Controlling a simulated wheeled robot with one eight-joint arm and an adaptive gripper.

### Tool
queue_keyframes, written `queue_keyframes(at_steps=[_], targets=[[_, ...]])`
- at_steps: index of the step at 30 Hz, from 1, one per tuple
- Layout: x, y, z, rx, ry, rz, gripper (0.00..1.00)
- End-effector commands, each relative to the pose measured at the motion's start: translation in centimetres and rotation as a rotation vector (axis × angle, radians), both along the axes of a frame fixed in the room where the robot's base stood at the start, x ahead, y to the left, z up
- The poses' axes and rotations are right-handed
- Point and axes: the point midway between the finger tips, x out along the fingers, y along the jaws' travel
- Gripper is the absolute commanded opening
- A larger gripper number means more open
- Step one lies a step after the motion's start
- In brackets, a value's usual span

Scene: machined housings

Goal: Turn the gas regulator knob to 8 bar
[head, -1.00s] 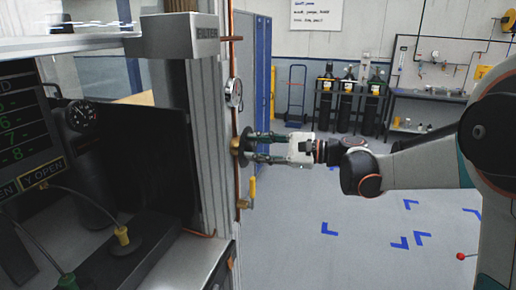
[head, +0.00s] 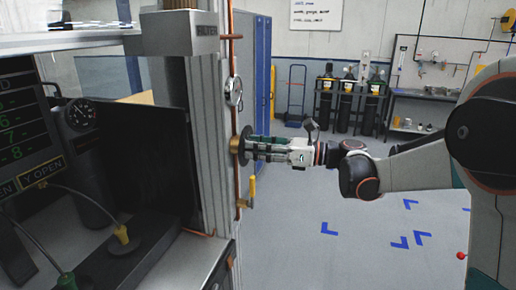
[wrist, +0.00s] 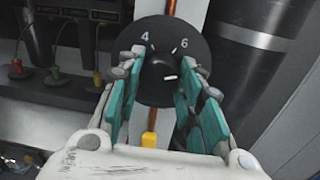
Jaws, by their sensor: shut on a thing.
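The gas regulator knob shows in the wrist view as a dark round hub (wrist: 158,82) on a black dial (wrist: 165,28). The numbers 4 and 6 show at the dial's top; the fingers hide other parts of it. A short white mark shows on the hub, right of its middle; I cannot tell which number it points to. My gripper (wrist: 161,68) has its two teal-padded fingers on either side of the hub, shut on it. In the head view, my gripper (head: 254,148) reaches the regulator (head: 236,145) from the right, roughly level.
A round white-faced gauge (head: 234,92) sits on the copper pipe above the regulator. A yellow lever valve (head: 252,190) is just below it. The grey machine column (head: 205,130) stands close at left. Gas cylinders (head: 350,100) stand far back. Floor at right is mostly clear.

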Motion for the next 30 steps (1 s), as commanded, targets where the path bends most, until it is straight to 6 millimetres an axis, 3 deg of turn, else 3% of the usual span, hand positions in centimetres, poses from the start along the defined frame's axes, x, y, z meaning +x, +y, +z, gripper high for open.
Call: queue_keyframes(at_steps=[9,24,25,27,30], targets=[[-0.04,-0.01,-0.20,0.033,0.101,0.000,0.09],[-0.07,0.00,-0.23,0.039,0.116,0.000,0.09],[-0.07,0.00,-0.23,0.038,0.116,0.000,0.38],[-0.06,0.00,-0.23,0.039,0.116,0.000,0.54],[-0.06,0.00,-0.18,0.039,0.116,0.000,0.55]])
